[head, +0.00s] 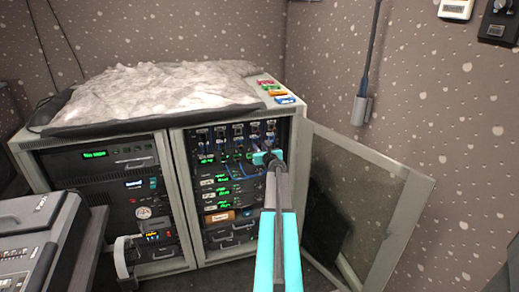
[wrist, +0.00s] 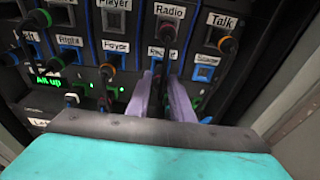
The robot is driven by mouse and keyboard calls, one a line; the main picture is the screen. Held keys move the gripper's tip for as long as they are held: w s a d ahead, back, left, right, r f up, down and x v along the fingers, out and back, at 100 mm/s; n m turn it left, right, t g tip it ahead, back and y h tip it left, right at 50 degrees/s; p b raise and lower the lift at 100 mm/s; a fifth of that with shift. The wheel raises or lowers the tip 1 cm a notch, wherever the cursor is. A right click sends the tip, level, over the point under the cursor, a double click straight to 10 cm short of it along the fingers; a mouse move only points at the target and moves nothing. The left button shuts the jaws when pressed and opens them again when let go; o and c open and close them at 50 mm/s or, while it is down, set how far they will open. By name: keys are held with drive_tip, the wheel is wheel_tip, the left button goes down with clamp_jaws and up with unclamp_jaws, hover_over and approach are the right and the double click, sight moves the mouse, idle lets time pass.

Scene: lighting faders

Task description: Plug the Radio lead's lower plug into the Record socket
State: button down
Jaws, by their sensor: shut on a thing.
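The rack panel shows in the wrist view, with a Radio label (wrist: 170,12) at the top and a dark plug with a reddish ring (wrist: 169,33) just below it. The Record label (wrist: 157,52) is in the row beneath, partly covered. My gripper (wrist: 159,82) points at the panel just below that label, its two lavender fingers close together and shut on the Radio lead's lower plug, which is mostly hidden between them. The Record socket is hidden too, so I cannot tell whether the plug is in it. In the head view my gripper (head: 267,157) is at the right rack bay.
The Foyer (wrist: 116,46) and Stage (wrist: 206,59) positions flank Record, and other plugs and hanging leads crowd the panel. The open rack door (head: 365,200) stands right of my arm. A mixing desk (head: 35,240) is at the lower left.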

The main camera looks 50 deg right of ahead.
drive_tip(key=shift+w+d, duration=0.45)
drive_tip(key=shift+w, duration=0.1)
idle(0.9)
drive_tip(key=shift+w+d+r, duration=0.1)
drive_tip(key=shift+w+r, duration=0.05)
idle(0.4)
drive_tip(key=c, duration=1.5)
unclamp_jaws()
drive_tip(key=shift+v, duration=6.9)
